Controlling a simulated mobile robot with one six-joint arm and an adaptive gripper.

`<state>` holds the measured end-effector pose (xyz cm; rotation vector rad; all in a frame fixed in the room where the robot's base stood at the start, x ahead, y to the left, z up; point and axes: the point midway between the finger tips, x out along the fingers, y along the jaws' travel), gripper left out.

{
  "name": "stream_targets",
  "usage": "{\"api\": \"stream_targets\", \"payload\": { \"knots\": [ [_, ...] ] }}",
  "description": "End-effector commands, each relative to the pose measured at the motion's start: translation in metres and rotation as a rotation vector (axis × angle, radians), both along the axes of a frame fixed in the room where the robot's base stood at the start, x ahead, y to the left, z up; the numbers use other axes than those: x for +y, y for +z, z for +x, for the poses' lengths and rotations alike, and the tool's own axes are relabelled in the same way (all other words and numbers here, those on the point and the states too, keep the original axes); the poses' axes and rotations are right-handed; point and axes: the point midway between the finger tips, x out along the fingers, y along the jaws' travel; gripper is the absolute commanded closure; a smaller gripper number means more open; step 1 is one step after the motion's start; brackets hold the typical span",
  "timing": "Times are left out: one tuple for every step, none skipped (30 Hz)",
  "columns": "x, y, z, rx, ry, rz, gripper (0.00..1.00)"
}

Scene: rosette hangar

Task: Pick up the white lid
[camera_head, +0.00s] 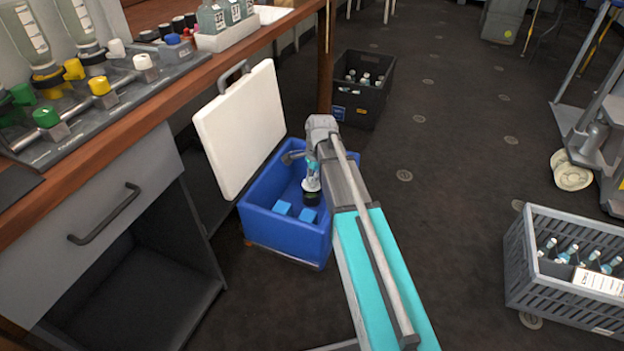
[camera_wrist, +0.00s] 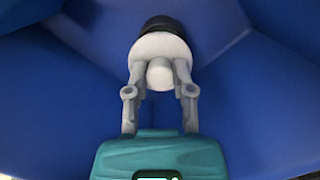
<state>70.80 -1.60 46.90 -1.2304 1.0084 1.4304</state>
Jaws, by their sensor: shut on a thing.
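A large white lid (camera_head: 241,128) with a grey handle on top stands tilted upright at the left edge of an open blue box (camera_head: 262,222). I cannot tell whether it is hinged to the box. My gripper (camera_head: 312,172) is down inside the box, right of the lid and apart from it. In the wrist view my gripper (camera_wrist: 159,75) is shut on a small white-and-black object (camera_wrist: 160,44), with a rounded white part between the fingers and a black end beyond. Its dark end (camera_head: 311,196) shows low in the box in the head view.
A wooden-topped bench (camera_head: 165,98) with bottles stands at left, over an open cabinet. A black crate (camera_head: 362,92) is behind, and a grey crate (camera_head: 562,290) of bottles at right. The floor between is clear.

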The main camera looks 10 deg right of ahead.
Motion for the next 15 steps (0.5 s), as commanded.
{"api": "stream_targets", "payload": {
  "knots": [
    [0.0, 0.011, 0.0, 0.0, 0.0, 0.0, 0.9],
    [0.0, 0.014, 0.0, 0.0, 0.0, 0.0, 0.9],
    [0.0, 0.019, 0.0, 0.0, 0.0, 0.0, 0.9],
    [0.0, 0.022, 0.0, 0.0, 0.0, 0.0, 0.9],
    [0.0, 0.025, 0.0, 0.0, 0.0, 0.0, 0.9],
    [0.0, 0.03, 0.0, 0.0, 0.0, 0.0, 0.9],
    [0.0, 0.033, 0.0, 0.0, 0.0, 0.0, 0.9],
    [0.0, 0.036, 0.0, 0.0, 0.0, 0.0, 0.9],
    [0.0, 0.04, 0.0, 0.0, 0.0, 0.0, 0.9],
    [0.0, 0.043, 0.0, 0.0, 0.0, 0.0, 0.9],
    [0.0, 0.046, 0.0, 0.0, 0.0, 0.0, 0.9],
    [0.0, 0.05, 0.0, 0.0, 0.0, 0.0, 0.9],
    [0.0, 0.052, 0.0, 0.0, 0.0, 0.0, 0.9],
    [0.0, 0.054, 0.0, 0.0, 0.0, 0.0, 0.9],
    [0.0, 0.057, 0.0, 0.0, 0.0, 0.0, 0.9]
  ]
}}
